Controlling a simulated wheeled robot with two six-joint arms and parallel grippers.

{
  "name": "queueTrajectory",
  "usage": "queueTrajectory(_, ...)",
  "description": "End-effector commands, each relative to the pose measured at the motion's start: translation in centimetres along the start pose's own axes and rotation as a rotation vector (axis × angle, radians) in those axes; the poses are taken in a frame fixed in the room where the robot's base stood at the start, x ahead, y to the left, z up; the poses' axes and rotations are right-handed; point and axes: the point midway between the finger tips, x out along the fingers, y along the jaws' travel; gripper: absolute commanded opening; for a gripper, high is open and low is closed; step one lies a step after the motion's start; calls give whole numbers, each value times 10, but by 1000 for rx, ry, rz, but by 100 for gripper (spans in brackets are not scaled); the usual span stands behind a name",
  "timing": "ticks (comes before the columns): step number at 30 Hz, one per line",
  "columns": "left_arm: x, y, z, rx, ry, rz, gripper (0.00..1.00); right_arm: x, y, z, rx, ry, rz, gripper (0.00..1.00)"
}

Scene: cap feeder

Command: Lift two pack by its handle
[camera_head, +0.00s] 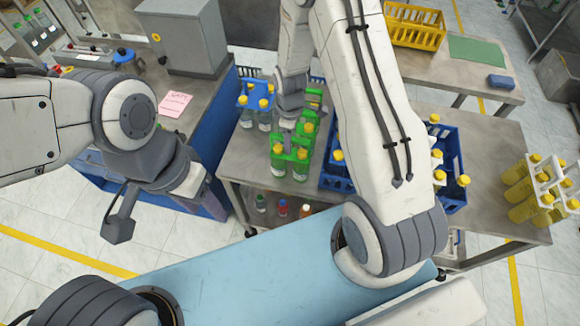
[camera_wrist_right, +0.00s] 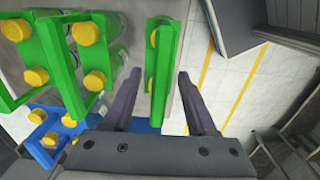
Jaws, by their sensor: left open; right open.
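Green bottle packs with yellow caps stand on the metal table in the head view; the front green pack (camera_head: 291,157) shows two caps. My right gripper (camera_head: 288,122) is over these packs, partly hiding them. In the right wrist view, the open right gripper (camera_wrist_right: 160,105) has a green pack handle (camera_wrist_right: 164,65) between its fingers, apparently without being closed on it. Other green packs (camera_wrist_right: 63,65) are to its left. My left gripper (camera_head: 163,208) is open and empty, away from the packs, left of the table.
A white-handled pack (camera_head: 543,180) is at the right edge.

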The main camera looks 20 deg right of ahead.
Motion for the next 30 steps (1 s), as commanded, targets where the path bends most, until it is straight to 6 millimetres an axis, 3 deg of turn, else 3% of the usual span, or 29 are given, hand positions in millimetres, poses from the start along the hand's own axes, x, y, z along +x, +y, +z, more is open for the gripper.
queueTrajectory(4,0,0,0,0,0,0,50,0,0,0,0,0,0,57)
queueTrajectory(5,0,0,0,0,0,0,50,0,0,0,0,0,0,50)
queueTrajectory(9,0,0,0,0,0,0,50,0,0,0,0,0,0,0)
queueTrajectory(30,0,0,0,0,0,0,50,0,0,0,0,0,0,0)
